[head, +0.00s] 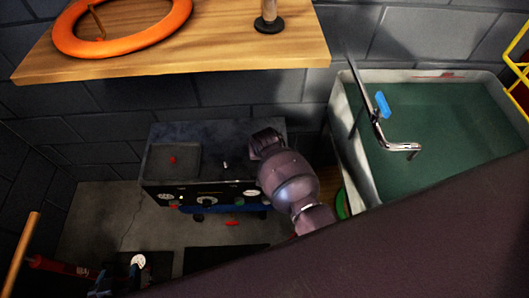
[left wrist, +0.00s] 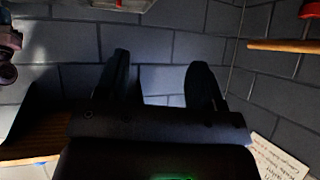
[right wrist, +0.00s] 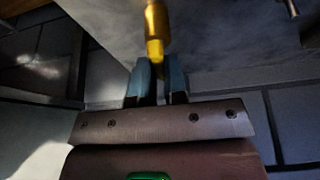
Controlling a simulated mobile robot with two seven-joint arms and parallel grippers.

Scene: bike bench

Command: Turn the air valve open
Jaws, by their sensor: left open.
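The compressor-like unit (head: 215,150) with gauges and red knobs stands on the floor against the wall in the head view. My right arm reaches to its right side and covers that part there. In the right wrist view a yellow, brass-like piece (right wrist: 155,28), which looks like the air valve's handle, runs down to the fingertips. My right gripper (right wrist: 160,78) has its fingers close together around its lower end. My left gripper (left wrist: 148,75) is open and empty, pointing at the block wall.
A wooden shelf (head: 200,45) with an orange ring (head: 70,45) overhangs the unit. A water-filled tub (head: 350,110) stands at the right. A red pump (head: 65,267) with a wooden handle is at the lower left.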

